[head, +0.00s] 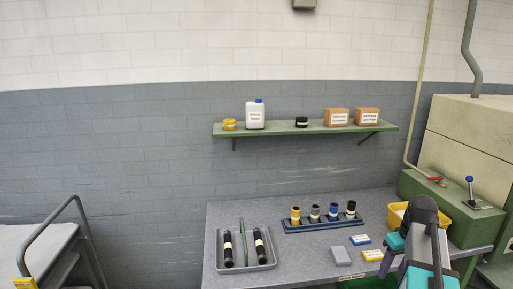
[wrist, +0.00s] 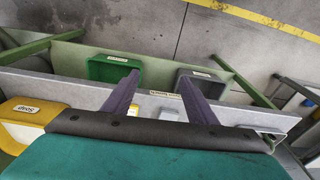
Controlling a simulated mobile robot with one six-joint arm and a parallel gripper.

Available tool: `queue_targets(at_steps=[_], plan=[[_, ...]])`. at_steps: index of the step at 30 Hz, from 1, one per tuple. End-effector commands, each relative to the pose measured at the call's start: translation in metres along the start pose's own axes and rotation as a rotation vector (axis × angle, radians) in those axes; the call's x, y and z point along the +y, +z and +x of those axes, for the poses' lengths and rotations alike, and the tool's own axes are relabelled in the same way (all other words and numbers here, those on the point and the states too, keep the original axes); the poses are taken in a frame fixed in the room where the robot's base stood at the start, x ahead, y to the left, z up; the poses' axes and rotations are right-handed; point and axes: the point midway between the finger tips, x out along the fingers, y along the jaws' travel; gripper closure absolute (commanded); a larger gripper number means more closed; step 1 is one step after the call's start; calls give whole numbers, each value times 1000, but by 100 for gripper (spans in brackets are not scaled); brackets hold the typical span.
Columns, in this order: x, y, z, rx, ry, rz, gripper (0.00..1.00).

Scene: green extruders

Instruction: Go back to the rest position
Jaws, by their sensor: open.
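My arm reaches in from the lower right of the head view, over the right end of the workbench (head: 225,215). In the wrist view my gripper (wrist: 159,78) has its two purple fingers spread apart with nothing between them. The fingers point past the edge of the bench, which also shows in the wrist view (wrist: 60,88). In the head view, part of a purple finger (head: 391,265) shows beside the arm, near the small blue and yellow boxes; the rest of the gripper is hidden by the arm.
A grey tray (head: 220,267) holds two black cylinders and a green rod. A blue rack (head: 325,225) holds several cylinders. A yellow bin (head: 443,222) stands behind my arm. Green (wrist: 100,70) and grey (wrist: 190,75) bins sit beyond the bench edge. A shelf (head: 285,127) hangs above.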

Motion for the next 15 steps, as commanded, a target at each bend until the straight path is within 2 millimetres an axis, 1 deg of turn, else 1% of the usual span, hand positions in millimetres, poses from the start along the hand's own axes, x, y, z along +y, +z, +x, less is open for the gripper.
queue_targets(at_steps=[1,5,8,11,12,15], plan=[[-5,-1,8,-9,-8,-7,48],[-17,-2,29,-33,-27,-24,48],[-30,-1,49,-57,-46,-40,48],[-46,2,76,-90,-70,-59,48],[-54,4,88,-106,-81,-69,48],[-73,11,116,-144,-106,-90,48]])
